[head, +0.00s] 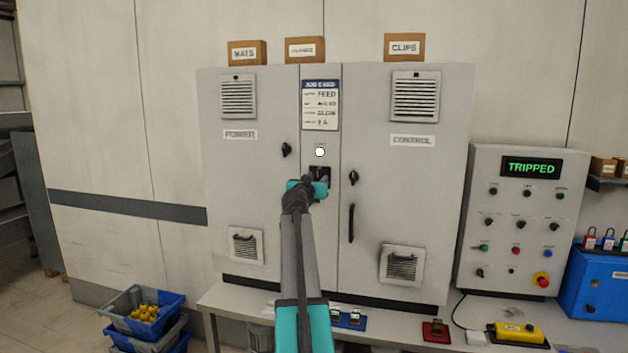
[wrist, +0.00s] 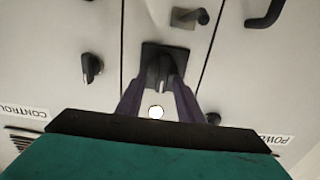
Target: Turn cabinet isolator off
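The cabinet isolator is a black rotary switch on a dark square plate (head: 321,170), on the narrow middle panel of a grey cabinet (head: 250,180). In the head view my gripper (head: 322,186) is in front of it and hides most of it. In the wrist view, which shows the cabinet upside down, the isolator handle (wrist: 162,73) points along the picture's vertical. My gripper's two dark fingers (wrist: 162,88) reach to either side of the handle. Whether they touch it is not clear. A white lit lamp (head: 319,152) is just above the isolator.
Black knobs (head: 287,149) (head: 353,177) sit on the doors beside the panel, with a door handle (head: 351,223) on the right. A control box (head: 480,240) right of the cabinet shows "TRIPPED". A bench (head: 232,298) runs below. Blue crates (head: 118,303) stand at lower left.

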